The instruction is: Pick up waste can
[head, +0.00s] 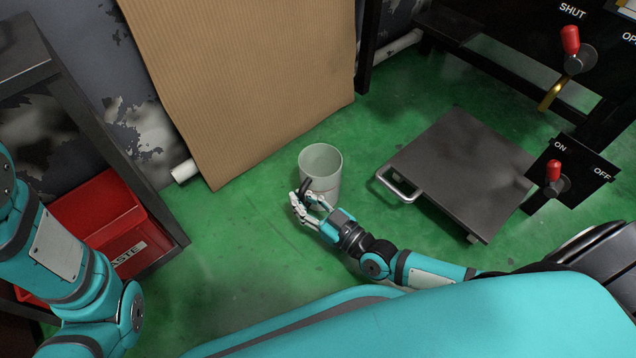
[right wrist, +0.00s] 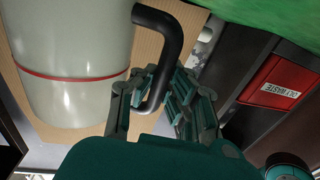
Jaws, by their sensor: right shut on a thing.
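The waste can (head: 321,160) is a pale grey-green, open-topped cylinder that looks empty, in the middle of the head view. The right wrist view shows its side (right wrist: 75,85) with a thin red band and a bent black handle (right wrist: 168,25). My right gripper (head: 307,199) is at the near side of the can. It is shut on the handle, with its fingers (right wrist: 158,95) around the bar. I cannot tell whether the can's base touches the floor. My left arm shows at the left edge, but its gripper is not in view.
A red waste bin (head: 97,215) stands in a dark frame at the left. A cardboard sheet (head: 245,75) leans on the wall behind. A dark metal platform with a handle (head: 465,170) is at the right, near red levers (head: 570,40). Green floor (head: 240,235) is clear around the can.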

